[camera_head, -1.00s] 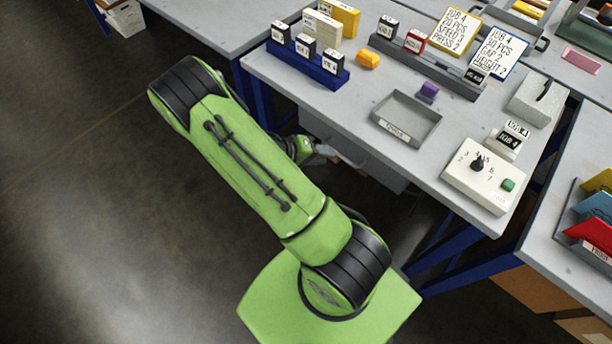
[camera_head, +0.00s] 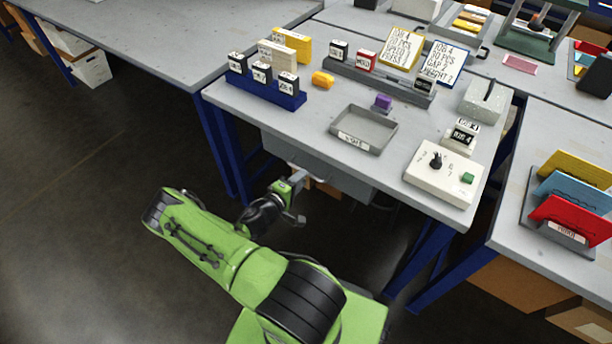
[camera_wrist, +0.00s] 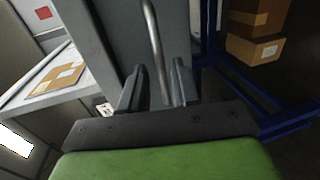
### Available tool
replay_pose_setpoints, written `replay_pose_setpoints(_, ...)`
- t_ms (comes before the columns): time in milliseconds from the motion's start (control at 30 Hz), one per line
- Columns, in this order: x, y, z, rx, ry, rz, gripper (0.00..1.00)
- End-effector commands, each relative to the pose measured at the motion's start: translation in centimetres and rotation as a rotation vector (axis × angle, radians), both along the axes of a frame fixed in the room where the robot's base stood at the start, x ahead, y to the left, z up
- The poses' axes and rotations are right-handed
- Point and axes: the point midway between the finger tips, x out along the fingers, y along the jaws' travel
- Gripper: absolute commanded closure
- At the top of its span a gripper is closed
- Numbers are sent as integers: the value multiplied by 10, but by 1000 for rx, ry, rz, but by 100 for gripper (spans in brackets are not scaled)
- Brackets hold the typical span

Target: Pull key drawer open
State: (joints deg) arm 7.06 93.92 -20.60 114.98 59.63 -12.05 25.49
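The key drawer (camera_head: 315,163) is a grey box front under the near edge of the middle table. In the wrist view its grey front (camera_wrist: 105,35) fills the upper middle, with a curved metal bar handle (camera_wrist: 154,45) on it. My gripper (camera_head: 299,180) is at the drawer's front, low and partly hidden by its own wrist. In the wrist view my gripper (camera_wrist: 157,88) has its two dark fingers apart, one on each side of the bar. Gaps show between the bar and both fingers. I cannot tell how far the drawer stands out.
The table (camera_head: 240,97) above carries a grey tray (camera_head: 365,130), a blue block rack (camera_head: 260,92) and a white control box (camera_head: 445,176). Blue table legs (camera_head: 215,150) stand left of the drawer. Cardboard boxes (camera_wrist: 258,28) show in the wrist view. The floor at left is clear.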

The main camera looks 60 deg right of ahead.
Motion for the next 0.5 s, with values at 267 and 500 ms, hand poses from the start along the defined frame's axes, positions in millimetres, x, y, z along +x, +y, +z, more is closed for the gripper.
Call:
replay_pose_setpoints(267, -6, -40, -9, 0, -2, 0, 69)
replay_pose_setpoints(500, -6, -41, -9, 0, 0, 1, 69)
